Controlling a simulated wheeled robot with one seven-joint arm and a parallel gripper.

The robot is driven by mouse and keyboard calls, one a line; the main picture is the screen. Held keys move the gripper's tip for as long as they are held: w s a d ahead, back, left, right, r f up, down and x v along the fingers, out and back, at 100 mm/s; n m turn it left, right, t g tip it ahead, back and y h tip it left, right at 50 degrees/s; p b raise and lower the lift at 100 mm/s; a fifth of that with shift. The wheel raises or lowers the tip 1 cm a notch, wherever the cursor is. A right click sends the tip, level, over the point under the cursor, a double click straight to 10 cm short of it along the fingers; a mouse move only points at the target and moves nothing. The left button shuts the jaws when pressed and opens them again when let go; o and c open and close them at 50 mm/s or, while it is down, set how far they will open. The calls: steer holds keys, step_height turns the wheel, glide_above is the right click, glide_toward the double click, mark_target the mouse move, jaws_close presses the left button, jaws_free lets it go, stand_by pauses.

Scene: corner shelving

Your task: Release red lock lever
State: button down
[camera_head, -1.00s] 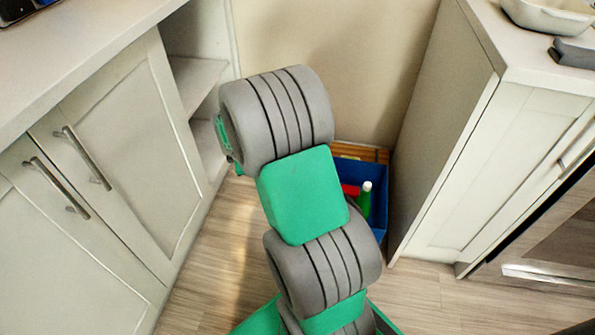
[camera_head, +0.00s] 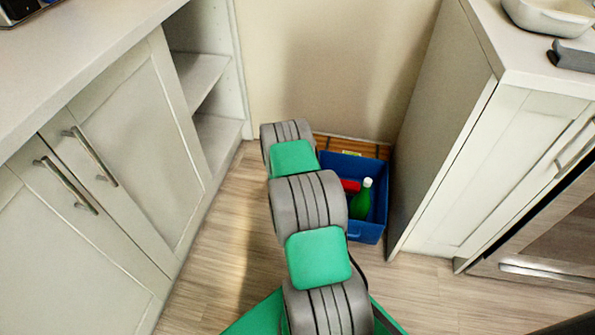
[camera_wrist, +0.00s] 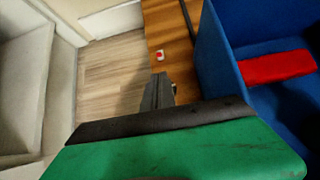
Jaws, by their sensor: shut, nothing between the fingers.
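A small white fitting with a red part (camera_wrist: 160,55) sits on a brown wooden surface in the wrist view; it may be the red lock lever, but it is too small to tell. My gripper (camera_wrist: 160,80) shows as dark fingers, shut and empty. Its tips appear just below the fitting in the picture, with a visible gap between them. I cannot tell the distance in depth. In the head view my arm hides the gripper and this fitting.
A blue bin (camera_head: 368,232) holds a red block (camera_wrist: 276,67) and a green bottle (camera_head: 361,200); it stands close right of my gripper. The wooden surface (camera_head: 340,146) lies behind and left of it. Open shelves (camera_head: 215,130) are left, a cabinet (camera_head: 440,140) right.

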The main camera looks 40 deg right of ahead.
steer(key=b+x, duration=0.3)
steer(key=x, duration=0.4)
steer(key=shift+a+f, duration=0.1)
steer(key=shift+f, duration=0.1)
steer(key=shift+w+d+f+b, duration=0.25)
steer(key=shift+d+f+b, duration=0.05)
steer(key=shift+d+f, duration=0.05)
